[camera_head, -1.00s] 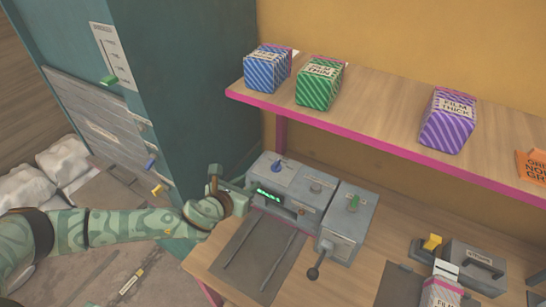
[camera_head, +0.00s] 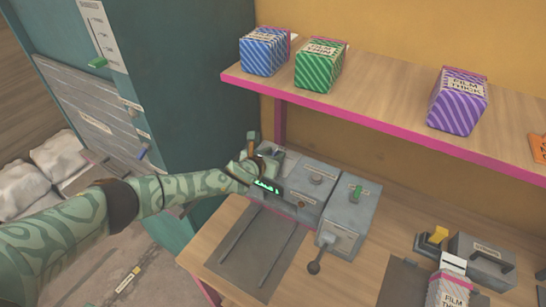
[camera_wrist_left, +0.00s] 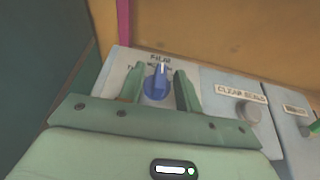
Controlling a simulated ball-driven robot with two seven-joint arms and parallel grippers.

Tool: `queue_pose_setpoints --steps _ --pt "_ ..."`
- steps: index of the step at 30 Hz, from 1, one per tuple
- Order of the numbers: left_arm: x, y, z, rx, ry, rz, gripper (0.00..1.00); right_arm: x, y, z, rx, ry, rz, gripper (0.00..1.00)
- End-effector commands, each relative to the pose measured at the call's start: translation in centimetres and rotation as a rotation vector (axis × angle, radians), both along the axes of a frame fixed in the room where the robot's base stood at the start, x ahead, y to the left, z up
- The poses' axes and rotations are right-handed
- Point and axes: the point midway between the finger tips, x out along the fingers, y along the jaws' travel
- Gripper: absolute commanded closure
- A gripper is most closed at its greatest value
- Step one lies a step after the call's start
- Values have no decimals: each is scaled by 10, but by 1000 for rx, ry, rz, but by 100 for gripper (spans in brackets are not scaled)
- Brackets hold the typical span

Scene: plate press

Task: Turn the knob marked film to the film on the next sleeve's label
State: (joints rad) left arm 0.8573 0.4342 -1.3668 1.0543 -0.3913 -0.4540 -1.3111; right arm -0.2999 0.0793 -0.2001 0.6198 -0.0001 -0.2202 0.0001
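The blue film knob (camera_wrist_left: 157,86) sits on the pale top of the grey press unit, under a label reading "FILM". Its white pointer line points up in the left wrist view, toward the label. My left gripper (camera_wrist_left: 160,88) is open, with one green finger on each side of the knob and a gap to each. In the head view my left gripper (camera_head: 266,158) covers the knob. A sleeve (camera_head: 452,290) with a "FILM" label stands at the bottom right; its second word is partly cut off and looks like "THICK". My right gripper is not in view.
A clear-labelled grey button (camera_wrist_left: 248,112) lies right of the knob. A lever box (camera_head: 350,215) stands beside the press. The shelf (camera_head: 390,105) holds blue (camera_head: 263,53), green (camera_head: 319,66) and purple (camera_head: 457,102) packs. A dark mat (camera_head: 255,250) lies in front.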

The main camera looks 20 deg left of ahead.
Motion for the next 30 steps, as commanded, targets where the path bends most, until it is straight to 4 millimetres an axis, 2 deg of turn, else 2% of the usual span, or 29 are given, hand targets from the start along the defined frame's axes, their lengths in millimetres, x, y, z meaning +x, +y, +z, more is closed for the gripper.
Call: queue_pose_setpoints --steps 6,8,10,22,30 --pt "0 0 0 0 0 0 66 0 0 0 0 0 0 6" --pt "0 0 0 0 0 0 80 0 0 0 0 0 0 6" --pt "0 0 0 0 0 0 100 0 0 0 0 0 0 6" --pt "-1 -1 1 -1 1 37 100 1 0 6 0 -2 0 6" --pt "-2 -4 1 -2 5 196 100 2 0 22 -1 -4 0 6"
